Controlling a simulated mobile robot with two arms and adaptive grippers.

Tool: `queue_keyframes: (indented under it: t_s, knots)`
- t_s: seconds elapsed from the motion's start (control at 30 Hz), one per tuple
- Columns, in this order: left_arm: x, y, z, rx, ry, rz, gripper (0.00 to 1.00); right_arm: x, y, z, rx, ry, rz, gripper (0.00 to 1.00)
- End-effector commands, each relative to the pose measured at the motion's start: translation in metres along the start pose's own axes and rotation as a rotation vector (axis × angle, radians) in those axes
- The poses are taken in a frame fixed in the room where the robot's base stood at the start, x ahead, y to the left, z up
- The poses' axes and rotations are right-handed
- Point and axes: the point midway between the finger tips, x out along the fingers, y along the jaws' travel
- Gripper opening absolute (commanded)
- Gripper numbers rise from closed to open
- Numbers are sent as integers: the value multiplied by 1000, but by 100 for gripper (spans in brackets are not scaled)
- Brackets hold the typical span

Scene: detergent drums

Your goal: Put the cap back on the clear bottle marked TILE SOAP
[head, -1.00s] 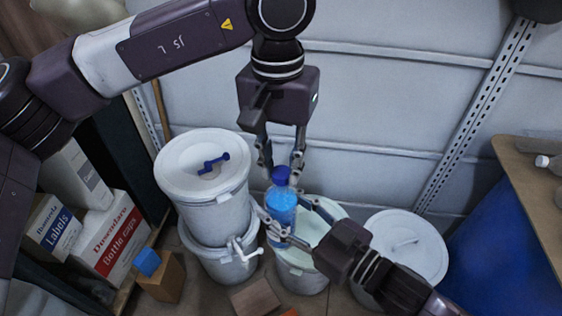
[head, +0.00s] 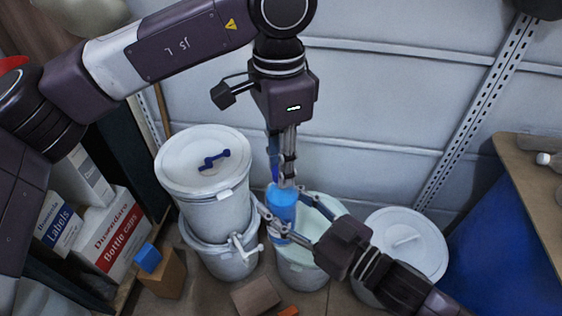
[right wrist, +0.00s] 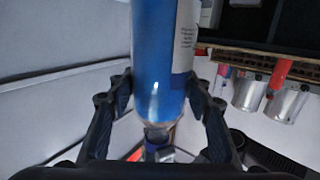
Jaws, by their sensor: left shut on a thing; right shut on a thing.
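The clear bottle of blue liquid (head: 281,208) stands upright in the head view, above a pale green drum lid. My right gripper (head: 283,222) is shut around its body, coming from the lower right. In the right wrist view the bottle (right wrist: 160,60) is between the fingers, with part of a white label showing; its words are too small to read. My left gripper (head: 284,180) points straight down at the top of the bottle, with its fingers shut on the blue cap.
Two stacked white drums (head: 203,165) stand to the left, a blue tool on the upper lid. The green-lidded drum (head: 318,240) is beneath the bottle, another white drum (head: 422,243) to its right.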

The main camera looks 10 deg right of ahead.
Motion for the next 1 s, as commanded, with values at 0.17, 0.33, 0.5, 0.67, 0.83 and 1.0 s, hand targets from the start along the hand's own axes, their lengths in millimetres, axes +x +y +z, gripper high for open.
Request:
queue_keyframes:
  t_s: [0.17,0.33,0.5,0.67,0.83,1.0]
  knots:
    - [0,-1,1,3,-2,-3,17,0,0,-2,-1,4,-1,0]
    - [0,-1,1,2,-2,-3,32,0,0,-2,-1,4,-1,0]
    - [0,-1,0,2,-1,-2,42,0,0,-2,-1,4,-1,0]
    - [0,-1,0,2,-1,-2,42,0,0,-2,-1,5,-1,0]
    - [-9,-1,0,2,-1,-4,42,0,0,-2,-1,5,-1,0]
    - [-32,0,0,2,0,-4,42,0,0,-2,-1,5,-1,0]
